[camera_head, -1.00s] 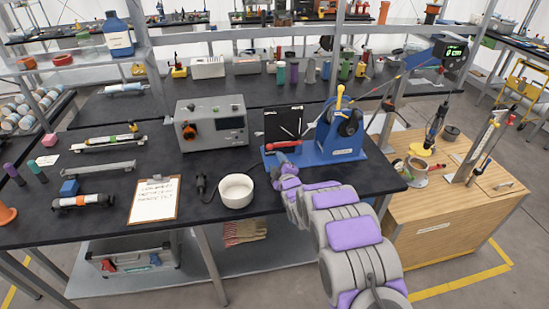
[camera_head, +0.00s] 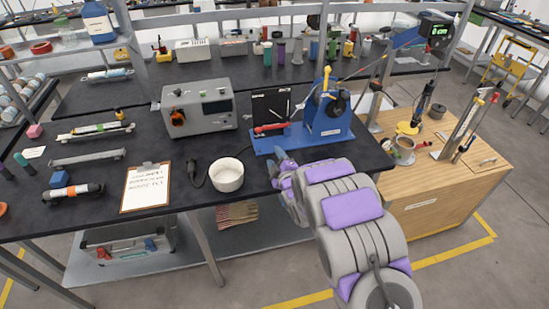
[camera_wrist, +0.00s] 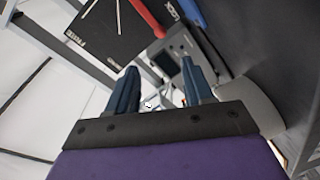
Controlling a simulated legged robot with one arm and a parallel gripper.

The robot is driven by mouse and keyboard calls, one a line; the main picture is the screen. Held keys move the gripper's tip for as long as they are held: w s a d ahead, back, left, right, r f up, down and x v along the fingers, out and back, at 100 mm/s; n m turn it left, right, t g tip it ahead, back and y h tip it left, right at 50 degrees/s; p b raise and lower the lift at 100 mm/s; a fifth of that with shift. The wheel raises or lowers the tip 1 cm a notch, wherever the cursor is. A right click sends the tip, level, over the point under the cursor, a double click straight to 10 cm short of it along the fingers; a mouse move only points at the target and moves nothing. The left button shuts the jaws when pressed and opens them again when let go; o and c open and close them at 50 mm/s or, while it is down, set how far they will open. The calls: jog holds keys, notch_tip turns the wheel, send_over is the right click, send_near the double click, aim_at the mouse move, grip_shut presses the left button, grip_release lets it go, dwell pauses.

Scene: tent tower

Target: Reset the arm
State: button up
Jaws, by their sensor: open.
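My gripper (camera_wrist: 158,82) shows in the wrist view with its two dark blue fingers apart and nothing between them. In the head view my gripper (camera_head: 279,161) is small and partly hidden by my grey and purple arm. It is at the front of the black workbench (camera_head: 254,208), just in front of the blue stand (camera_head: 330,134). Its height above the bench is hard to tell.
A white bowl (camera_head: 227,175) stands left of my arm. A clipboard (camera_head: 146,187) lies farther left. A grey instrument box (camera_head: 198,106) stands behind the bowl. A wooden cabinet (camera_head: 435,203) with tools on top stands at right.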

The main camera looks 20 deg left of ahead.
jog(key=shift+w+d+r, duration=0.1)
jog(key=shift+d+r, duration=0.05)
jog(key=shift+d, duration=0.1)
jog(key=s+d+r+m+g+h, duration=0.1)
jog(key=s+d+r+m+h, duration=0.15)
jog(key=d, duration=0.45)
jog(key=s+d+r+m+g+h, duration=0.1)
jog(key=d+r+m+g+h, duration=0.15)
jog(key=d, duration=0.45)
jog(key=s+d+r+m+h, duration=0.2)
jog(key=d+r+m+h, duration=0.1)
jog(key=d, duration=0.5)
jog(key=s+d+r+m+g+h, duration=0.1)
jog(key=s+d+r+m+g, duration=0.2)
jog(key=s, duration=0.5)
jog(key=s+d+m+g+h, duration=0.1)
jog(key=s+d+m+g, duration=0.1)
jog(key=s+d, duration=0.5)
jog(key=s+d+r+m+g+h, duration=0.1)
jog(key=s+d+r+m+g, duration=0.15)
jog(key=s, duration=0.75)
jog(key=s+r+m+g, duration=0.2)
jog(key=s+m+g, duration=0.2)
jog(key=s, duration=1.6)
jog(key=shift+d+y, duration=0.35)
jog(key=shift+y, duration=0.05)
